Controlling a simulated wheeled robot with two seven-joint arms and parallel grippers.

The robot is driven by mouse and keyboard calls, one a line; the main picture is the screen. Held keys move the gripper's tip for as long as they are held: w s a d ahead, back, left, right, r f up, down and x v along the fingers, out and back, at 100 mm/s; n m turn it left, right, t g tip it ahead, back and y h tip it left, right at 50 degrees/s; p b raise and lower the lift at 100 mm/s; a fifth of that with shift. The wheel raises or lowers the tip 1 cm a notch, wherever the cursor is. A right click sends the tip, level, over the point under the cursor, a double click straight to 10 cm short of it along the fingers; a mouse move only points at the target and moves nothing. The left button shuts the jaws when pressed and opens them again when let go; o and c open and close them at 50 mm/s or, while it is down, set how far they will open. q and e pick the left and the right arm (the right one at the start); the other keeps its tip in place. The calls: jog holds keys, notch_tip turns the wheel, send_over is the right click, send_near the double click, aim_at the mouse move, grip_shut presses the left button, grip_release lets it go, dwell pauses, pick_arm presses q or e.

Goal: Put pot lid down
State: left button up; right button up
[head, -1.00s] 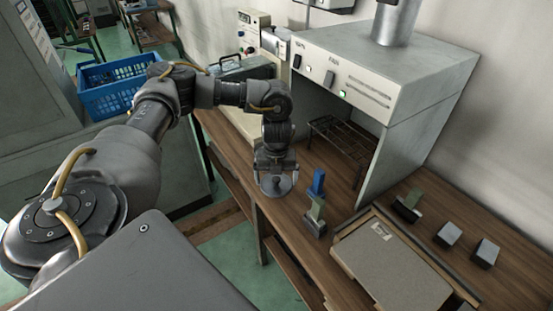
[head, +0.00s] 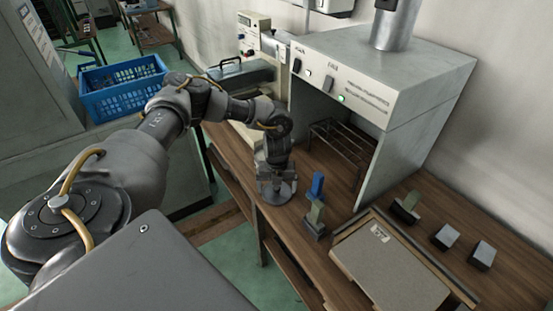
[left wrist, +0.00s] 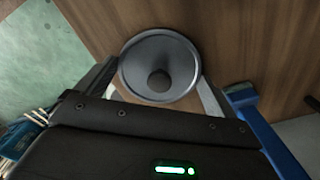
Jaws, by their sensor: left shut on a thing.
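The pot lid (left wrist: 140,67) is a round grey disc with a dark round knob in its middle. In the left wrist view it lies between the two fingers of my left gripper (left wrist: 158,88). In the head view the lid (head: 284,196) shows as a grey disc below my left gripper (head: 277,188), over the wooden bench near its front edge. The gripper is shut on the lid and points down. The gripper hides part of the lid, and I cannot tell whether the lid touches the bench. My right gripper is not in view.
A blue upright piece (head: 317,185) and a green-grey one (head: 315,218) stand just right of the lid. A grey hood (head: 385,75) with a dark wire rack (head: 340,143) is behind. A flat panel (head: 390,272) and several small blocks lie right on the bench (head: 345,190).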

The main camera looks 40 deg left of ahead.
aim_at(277, 187)
pick_arm(q)
jog(key=shift+f, duration=0.2)
jog(key=o, duration=0.6)
jog(key=shift+r, duration=0.25)
notch_tip(277, 187, up, 12)
jog(key=b, duration=0.1)
